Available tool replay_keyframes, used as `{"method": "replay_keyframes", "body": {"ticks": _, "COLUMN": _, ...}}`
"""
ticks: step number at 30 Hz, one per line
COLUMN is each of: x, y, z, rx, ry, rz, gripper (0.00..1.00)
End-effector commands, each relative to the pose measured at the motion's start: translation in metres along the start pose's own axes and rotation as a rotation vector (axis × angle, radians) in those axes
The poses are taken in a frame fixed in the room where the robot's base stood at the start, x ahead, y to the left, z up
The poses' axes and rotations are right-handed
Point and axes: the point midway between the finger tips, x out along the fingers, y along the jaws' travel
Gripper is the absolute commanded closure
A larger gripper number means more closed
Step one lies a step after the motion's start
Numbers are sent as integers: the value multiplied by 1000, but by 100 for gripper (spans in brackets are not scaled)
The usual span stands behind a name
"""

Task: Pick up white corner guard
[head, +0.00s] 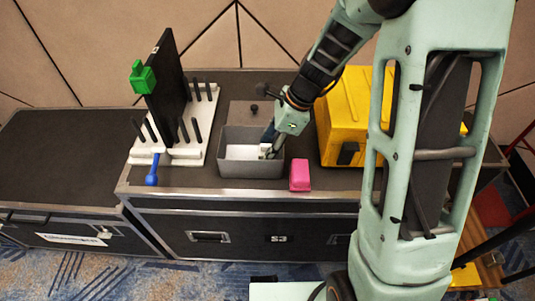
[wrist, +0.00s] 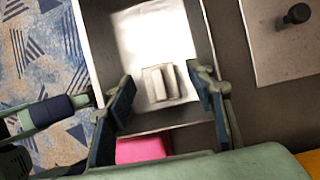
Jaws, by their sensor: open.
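The white corner guard (wrist: 161,83) lies on the bottom of a grey open bin (head: 250,170), and it shows as a small pale block with a groove in the wrist view. In the head view a small white piece of it (head: 265,149) shows beside my fingers. My gripper (wrist: 164,98) is open, with one dark finger on each side of the guard in the picture. Nothing is between the fingers in their grip. In the head view my gripper (head: 270,142) points down into the bin at its right side. I cannot tell how far the fingertips are above the guard.
A pink block (head: 300,175) stands right of the bin. A yellow case (head: 345,108) is behind it. A white rack (head: 208,133) with black pegs, a black panel (head: 168,95), a green part (head: 143,77) and a blue part (head: 152,172) stand left. The left case top (head: 60,150) is clear.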

Motion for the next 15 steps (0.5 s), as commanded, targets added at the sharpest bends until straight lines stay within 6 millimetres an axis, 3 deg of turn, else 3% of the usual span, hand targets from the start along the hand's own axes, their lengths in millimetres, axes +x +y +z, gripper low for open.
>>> {"method": "replay_keyframes", "body": {"ticks": 3, "x": -1, "y": 0, "z": 0, "rx": 0, "ry": 0, "rz": 0, "gripper": 52}}
{"method": "replay_keyframes", "body": {"ticks": 13, "x": -1, "y": 0, "z": 0, "rx": 1, "ry": 0, "rz": 0, "gripper": 88}}
{"method": "replay_keyframes", "body": {"ticks": 15, "x": -1, "y": 0, "z": 0, "rx": 0, "ry": 0, "rz": 0, "gripper": 90}}
